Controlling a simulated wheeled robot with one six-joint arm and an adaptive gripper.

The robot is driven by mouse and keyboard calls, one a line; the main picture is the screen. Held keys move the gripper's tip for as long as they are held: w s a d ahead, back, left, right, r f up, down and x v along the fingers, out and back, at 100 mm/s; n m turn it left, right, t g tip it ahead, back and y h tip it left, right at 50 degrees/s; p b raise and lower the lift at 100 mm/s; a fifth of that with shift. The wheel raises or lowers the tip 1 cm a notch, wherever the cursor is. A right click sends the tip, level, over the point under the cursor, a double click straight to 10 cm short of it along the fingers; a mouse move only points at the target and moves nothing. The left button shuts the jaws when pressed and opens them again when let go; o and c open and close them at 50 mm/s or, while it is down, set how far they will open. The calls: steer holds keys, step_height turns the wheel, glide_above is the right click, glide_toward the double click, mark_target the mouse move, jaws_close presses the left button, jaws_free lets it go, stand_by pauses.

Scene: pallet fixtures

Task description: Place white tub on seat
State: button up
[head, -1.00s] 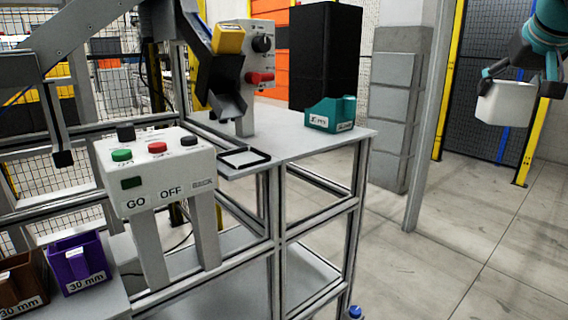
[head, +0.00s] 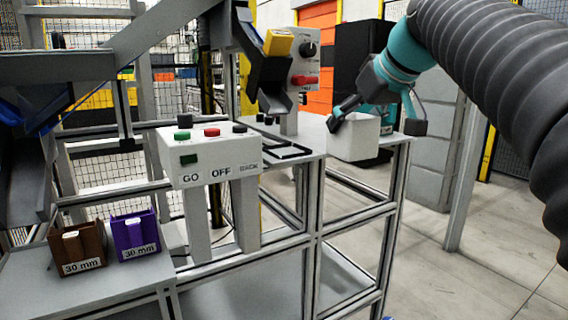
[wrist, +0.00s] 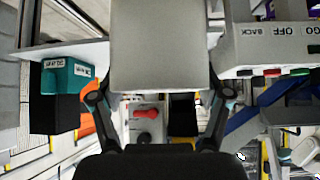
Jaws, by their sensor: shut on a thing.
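The white tub (head: 352,140) is held by my gripper (head: 374,124) at the right side of the metal table, beside the seat. The seat looks to be the black square frame (head: 293,154) lying flat near the table's front edge, left of the tub, with nothing in it. I cannot tell how high the tub is above the tabletop. In the wrist view the tub (wrist: 160,45) fills the top middle, between the two fingers of my gripper (wrist: 160,98). The seat is not clearly seen there.
A GO/OFF/BACK button box (head: 212,155) stands left of the seat. A chute with a yellow top (head: 279,44) and a control panel (head: 306,60) rise behind it. A teal bin (wrist: 68,75) is near the tub. Brown (head: 78,247) and purple bins (head: 134,235) sit lower left.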

mark_target(334, 154)
steer(key=a, duration=0.1)
steer(key=a+f, duration=0.1)
steer(key=s+a+n, duration=0.1)
steer(key=shift+a+f+g+y, duration=0.2)
steer(key=shift+f+g+y, duration=0.1)
steer(key=shift+y, duration=0.1)
steer(key=w+a, duration=0.2)
steer(key=w, duration=0.2)
steer(key=w+a+p, duration=0.1)
steer(key=w+a, duration=0.2)
steer(key=w, duration=0.1)
steer(key=w+a+p, duration=0.1)
steer(key=w+a, duration=0.2)
steer(key=shift+w, duration=0.4)
steer(key=shift+w+a+p, duration=0.25)
steer(key=shift+w+a, duration=0.1)
steer(key=shift+w, duration=0.25)
steer(key=shift+w+a+p, duration=0.2)
steer(key=shift+w+a, duration=0.15)
steer(key=shift+w, duration=0.2)
steer(key=shift+f+b, duration=0.4)
steer(key=shift+f, duration=0.35)
steer(key=shift+f, duration=0.1)
steer(key=o, duration=1.2)
steer(key=shift+o, duration=0.2)
